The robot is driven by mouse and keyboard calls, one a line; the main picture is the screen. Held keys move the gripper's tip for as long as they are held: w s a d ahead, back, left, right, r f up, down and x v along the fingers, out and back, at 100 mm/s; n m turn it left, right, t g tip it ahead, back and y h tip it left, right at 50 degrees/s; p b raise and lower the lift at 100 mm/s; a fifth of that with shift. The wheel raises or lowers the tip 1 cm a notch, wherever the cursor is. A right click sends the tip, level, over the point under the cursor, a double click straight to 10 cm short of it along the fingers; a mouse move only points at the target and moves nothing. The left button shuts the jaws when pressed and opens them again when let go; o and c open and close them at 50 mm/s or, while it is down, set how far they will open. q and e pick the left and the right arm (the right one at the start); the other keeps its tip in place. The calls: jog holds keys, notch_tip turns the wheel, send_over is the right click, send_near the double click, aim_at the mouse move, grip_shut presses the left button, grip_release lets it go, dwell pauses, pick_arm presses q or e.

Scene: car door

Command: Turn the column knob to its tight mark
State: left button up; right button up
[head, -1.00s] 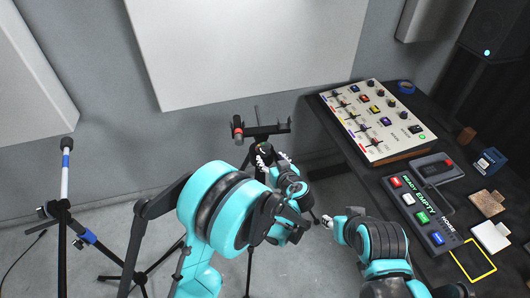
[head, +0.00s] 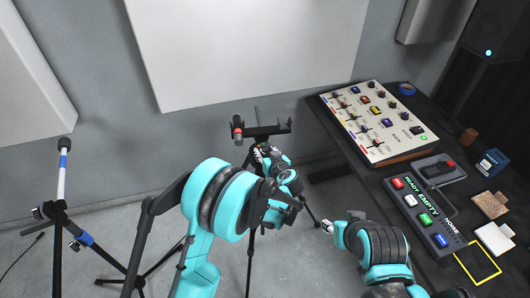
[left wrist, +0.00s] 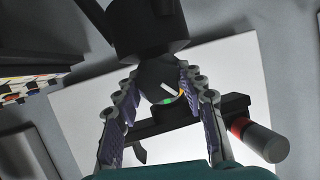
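The column knob (left wrist: 158,80) is a dark round knob with a white pointer line, and green and orange marks show at its rim in the left wrist view. The pointer slants down to the right, roughly toward the orange mark. My left gripper (left wrist: 158,88) has one finger on each side of the knob, close to its edges; I cannot tell whether both pads press on it. In the head view my left gripper (head: 267,154) is at the top of the middle stand and mostly hides the knob. My right gripper (head: 327,226) is low beside the table, away from the stand.
A dark crossbar (head: 268,129) with a red-banded cylinder (head: 237,127) tops the stand. Another tripod (head: 62,205) stands at left. The dark table (head: 385,176) at right holds a control panel (head: 378,122) and a button box (head: 424,210). Floor is clear between.

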pick_arm(q)
jog(key=c, duration=0.4)
jog(key=shift+m+y+b, duration=0.35)
jog(key=shift+m+y, duration=0.05)
jog(key=shift+m, duration=0.1)
jog(key=shift+c, duration=0.2)
jog(key=o, duration=1.2)
jog(key=v, duration=1.2)
jog(key=shift+w+r, duration=0.1)
jog(key=shift+r, duration=0.05)
